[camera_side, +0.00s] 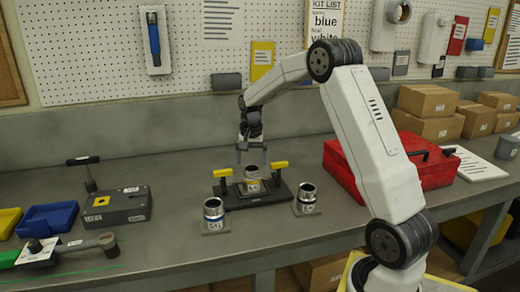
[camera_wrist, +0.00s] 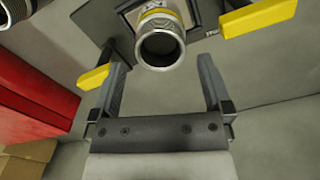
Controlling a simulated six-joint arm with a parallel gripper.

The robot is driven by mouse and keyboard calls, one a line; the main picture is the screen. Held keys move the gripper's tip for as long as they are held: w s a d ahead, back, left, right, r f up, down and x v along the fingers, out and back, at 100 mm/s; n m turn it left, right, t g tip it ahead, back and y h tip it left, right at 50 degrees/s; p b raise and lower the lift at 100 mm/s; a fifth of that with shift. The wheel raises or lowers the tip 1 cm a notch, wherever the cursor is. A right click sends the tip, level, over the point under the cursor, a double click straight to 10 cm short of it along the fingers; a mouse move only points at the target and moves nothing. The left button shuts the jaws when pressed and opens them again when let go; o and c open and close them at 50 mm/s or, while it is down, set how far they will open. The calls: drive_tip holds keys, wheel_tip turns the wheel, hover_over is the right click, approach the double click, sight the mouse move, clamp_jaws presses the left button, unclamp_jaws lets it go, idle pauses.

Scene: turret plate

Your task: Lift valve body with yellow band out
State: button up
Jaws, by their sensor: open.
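The valve body with a yellow band (camera_side: 252,181) stands upright on a dark turret plate (camera_side: 230,203), between two yellow-handled clamps, left (camera_side: 221,173) and right (camera_side: 279,165). My gripper (camera_side: 251,157) is open and empty above it, its jaws pointing down. In the wrist view, the valve body (camera_wrist: 160,40) shows its round open top at the upper middle, with the yellow band partly visible behind the rim. It lies beyond the fingertips of my gripper (camera_wrist: 160,65), not clearly between them. Yellow clamp handles show at its left (camera_wrist: 93,77) and right (camera_wrist: 259,17).
A blue-banded valve body (camera_side: 214,213) and a plain one (camera_side: 306,196) stand on small plates nearby. A red toolbox (camera_side: 430,165) is to the right. A grey block (camera_side: 117,208) and blue bin (camera_side: 48,217) are at left.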

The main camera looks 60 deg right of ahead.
sight(252, 180)
drive_tip(key=shift+w+d+f, duration=0.1)
drive_tip(key=shift+d+f, duration=0.05)
drive_tip(key=shift+f, duration=2.45)
drive_tip(key=shift+r, duration=0.1)
clamp_jaws()
